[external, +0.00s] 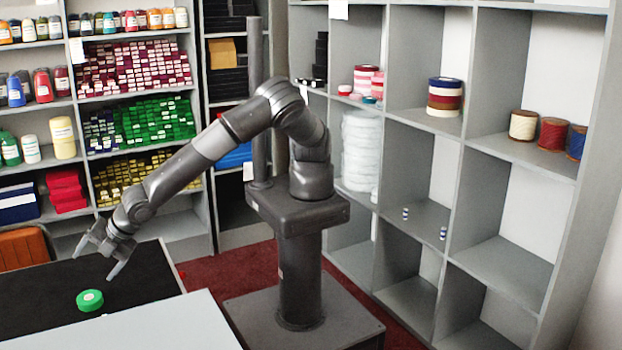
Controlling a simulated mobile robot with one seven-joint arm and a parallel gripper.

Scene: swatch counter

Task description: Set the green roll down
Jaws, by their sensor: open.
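The green roll (90,301) is a short, round roll. It rests on the black counter top (140,279), close to the edge of the pale surface in front. My gripper (97,262) is open and empty, above and a little behind the roll in the external view. Its two fingers are spread, and a clear gap shows between them and the roll.
The pale surface (170,328) borders the black top at the front. A small white thing (104,315) lies near the roll. Shelves of jars and coloured packets stand behind. A grey cubby shelf (508,268) with rolls and spools stands right. The black top is otherwise mostly clear.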

